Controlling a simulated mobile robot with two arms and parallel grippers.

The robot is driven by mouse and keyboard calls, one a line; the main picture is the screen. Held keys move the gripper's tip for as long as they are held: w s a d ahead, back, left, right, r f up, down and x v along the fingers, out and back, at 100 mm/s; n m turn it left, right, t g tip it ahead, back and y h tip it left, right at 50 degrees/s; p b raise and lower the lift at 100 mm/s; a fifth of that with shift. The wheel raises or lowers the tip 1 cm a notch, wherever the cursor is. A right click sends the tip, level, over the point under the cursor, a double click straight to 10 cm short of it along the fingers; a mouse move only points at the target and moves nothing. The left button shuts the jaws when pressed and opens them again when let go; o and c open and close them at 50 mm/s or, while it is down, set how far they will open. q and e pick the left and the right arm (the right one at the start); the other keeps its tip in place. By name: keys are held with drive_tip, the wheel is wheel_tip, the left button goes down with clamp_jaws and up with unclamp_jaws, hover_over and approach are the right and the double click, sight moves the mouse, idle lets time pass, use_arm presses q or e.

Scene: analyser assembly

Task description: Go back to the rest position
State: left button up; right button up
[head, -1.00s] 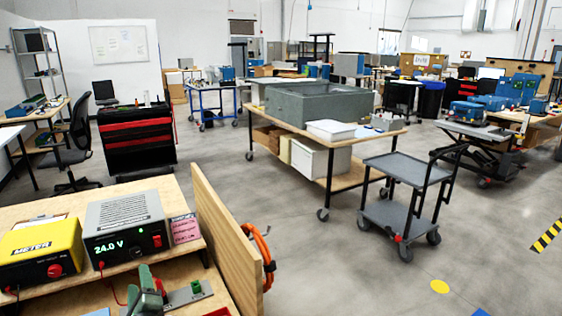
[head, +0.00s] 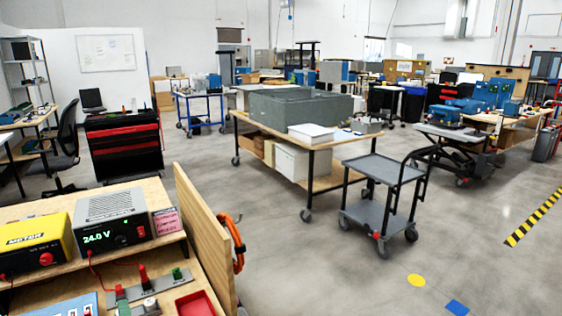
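Neither of my grippers shows in the head view, so I cannot see whether they are open or shut. On the wooden bench (head: 145,202) at the lower left stand a grey power supply (head: 112,220) reading 24.0 V and a yellow meter (head: 36,244). Red leads run down from the power supply to a grey strip with red and green terminals (head: 160,284). A red tray (head: 195,304) and part of a blue-edged panel (head: 72,306) lie at the bottom edge of the view.
A wooden side panel (head: 203,238) with an orange cable (head: 237,243) closes off the bench's right side. A grey cart (head: 383,200) stands right of a large worktable (head: 330,178). Open floor (head: 330,265) lies ahead, with a yellow spot (head: 416,280) and blue mark (head: 457,307).

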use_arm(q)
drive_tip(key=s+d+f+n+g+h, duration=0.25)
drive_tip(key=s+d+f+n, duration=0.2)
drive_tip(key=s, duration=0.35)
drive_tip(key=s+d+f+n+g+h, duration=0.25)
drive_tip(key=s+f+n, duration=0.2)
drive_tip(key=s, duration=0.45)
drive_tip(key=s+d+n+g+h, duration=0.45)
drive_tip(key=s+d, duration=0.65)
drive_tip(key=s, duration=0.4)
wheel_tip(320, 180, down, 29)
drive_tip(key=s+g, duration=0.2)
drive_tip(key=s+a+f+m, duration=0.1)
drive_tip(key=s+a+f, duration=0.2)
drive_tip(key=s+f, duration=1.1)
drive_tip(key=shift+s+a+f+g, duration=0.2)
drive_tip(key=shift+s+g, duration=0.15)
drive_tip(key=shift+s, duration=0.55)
